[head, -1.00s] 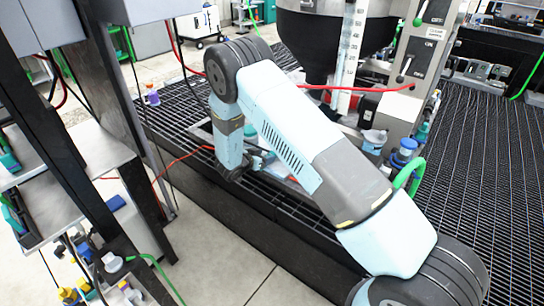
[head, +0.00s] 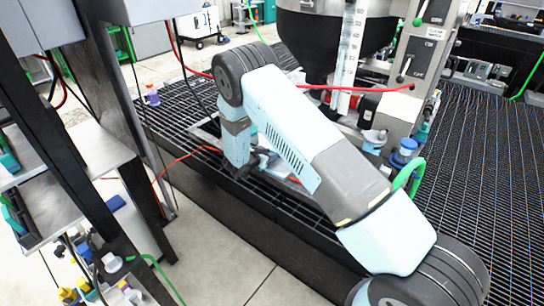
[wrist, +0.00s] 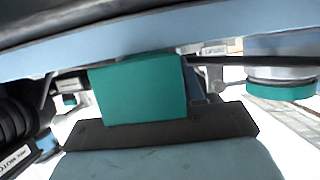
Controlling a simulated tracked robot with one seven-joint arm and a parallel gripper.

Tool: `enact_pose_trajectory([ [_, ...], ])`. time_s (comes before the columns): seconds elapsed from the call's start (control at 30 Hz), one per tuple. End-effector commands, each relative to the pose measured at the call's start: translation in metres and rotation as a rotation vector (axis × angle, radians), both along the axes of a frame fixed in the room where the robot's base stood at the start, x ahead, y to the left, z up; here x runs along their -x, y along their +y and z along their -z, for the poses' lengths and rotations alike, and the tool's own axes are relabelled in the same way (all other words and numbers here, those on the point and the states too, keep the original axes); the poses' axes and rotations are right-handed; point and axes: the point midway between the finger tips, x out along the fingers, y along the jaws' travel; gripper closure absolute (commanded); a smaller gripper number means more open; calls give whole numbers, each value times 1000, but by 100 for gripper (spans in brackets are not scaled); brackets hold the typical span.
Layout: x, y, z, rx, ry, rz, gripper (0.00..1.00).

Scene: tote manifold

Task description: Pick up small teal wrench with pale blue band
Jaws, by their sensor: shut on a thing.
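In the wrist view a flat-faced teal piece (wrist: 140,90), taken as the teal wrench, sits between the jaws of my gripper (wrist: 150,95). The jaws are shut on it: a pale blue finger with a dark pad lies below it and a pale blue bar above. Only one block-like part shows; no pale blue band can be made out on it. In the head view my gripper (head: 264,162) is small, low over the black grating beside the machine, and what it holds cannot be made out there.
A teal and silver round part (wrist: 282,85) is at the right of the wrist view. In the head view, the hopper machine (head: 335,40) stands behind my arm, with a blue-capped container (head: 404,152) and green hose nearby. A metal rack (head: 85,150) stands at left.

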Motion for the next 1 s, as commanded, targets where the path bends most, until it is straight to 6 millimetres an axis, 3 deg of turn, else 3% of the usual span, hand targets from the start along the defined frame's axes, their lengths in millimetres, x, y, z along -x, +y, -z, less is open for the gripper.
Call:
enact_pose_trajectory([
  [0.2,0,0,0,0,0,0,100],
  [0.57,0,0,-8,-1,-1,1,100],
  [0.73,0,0,-33,-2,-3,2,100],
  [1.0,41,0,-82,-2,-2,-1,100],
])
